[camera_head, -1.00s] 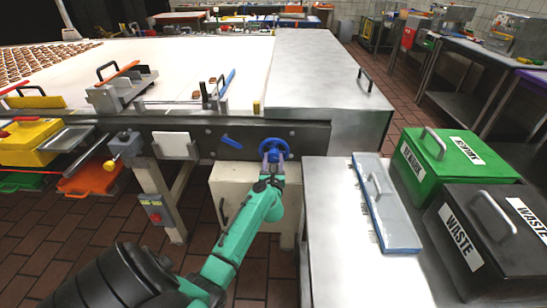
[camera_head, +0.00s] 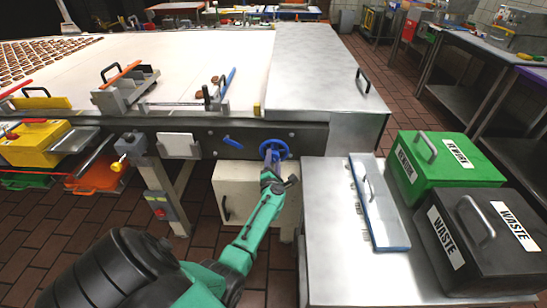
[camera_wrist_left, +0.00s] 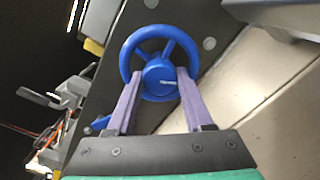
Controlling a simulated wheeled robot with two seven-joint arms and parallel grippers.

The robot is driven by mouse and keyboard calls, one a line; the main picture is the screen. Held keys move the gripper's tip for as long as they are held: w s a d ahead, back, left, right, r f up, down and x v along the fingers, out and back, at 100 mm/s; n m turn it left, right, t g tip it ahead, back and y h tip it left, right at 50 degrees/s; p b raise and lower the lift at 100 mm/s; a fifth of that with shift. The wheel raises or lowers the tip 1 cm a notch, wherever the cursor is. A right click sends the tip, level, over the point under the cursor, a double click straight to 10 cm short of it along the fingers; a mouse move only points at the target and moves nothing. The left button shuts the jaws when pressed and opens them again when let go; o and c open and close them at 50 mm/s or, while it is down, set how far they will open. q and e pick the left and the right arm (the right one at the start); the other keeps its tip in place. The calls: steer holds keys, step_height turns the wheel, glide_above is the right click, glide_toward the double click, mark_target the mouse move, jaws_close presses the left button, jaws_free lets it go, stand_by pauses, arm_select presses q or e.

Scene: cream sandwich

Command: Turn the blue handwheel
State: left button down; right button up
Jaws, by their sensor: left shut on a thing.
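The blue handwheel (camera_head: 274,148) is mounted on the dark side rail of the conveyor table in the head view. In the left wrist view the handwheel (camera_wrist_left: 160,62) shows its round rim, spokes and central hub. My left gripper (camera_head: 271,157) is at the wheel, coming from below. In the left wrist view the purple fingers of my left gripper (camera_wrist_left: 158,98) stand on either side of the hub, shut on the wheel. The exact contact points are partly hidden. My right gripper is not in view.
A blue lever (camera_head: 233,142) sits left of the wheel on the rail. A white cabinet (camera_head: 238,190) is below. A steel table (camera_head: 335,250) at right carries a blue-edged panel (camera_head: 378,205), a green bin (camera_head: 445,160) and a black waste bin (camera_head: 480,240).

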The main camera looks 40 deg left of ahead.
arm_select(q)
steer(key=m+p, duration=0.1)
steer(key=m, duration=0.3)
steer(key=shift+m, duration=0.3)
steer(key=m+p, duration=0.1)
steer(key=m, duration=0.2)
steer(key=shift+m, duration=0.4)
steer(key=m+p, duration=0.1)
steer(key=m, duration=0.7)
steer(key=shift+m, duration=0.3)
steer(key=shift+c, duration=1.5)
jaws_free()
steer(key=shift+p, duration=0.4)
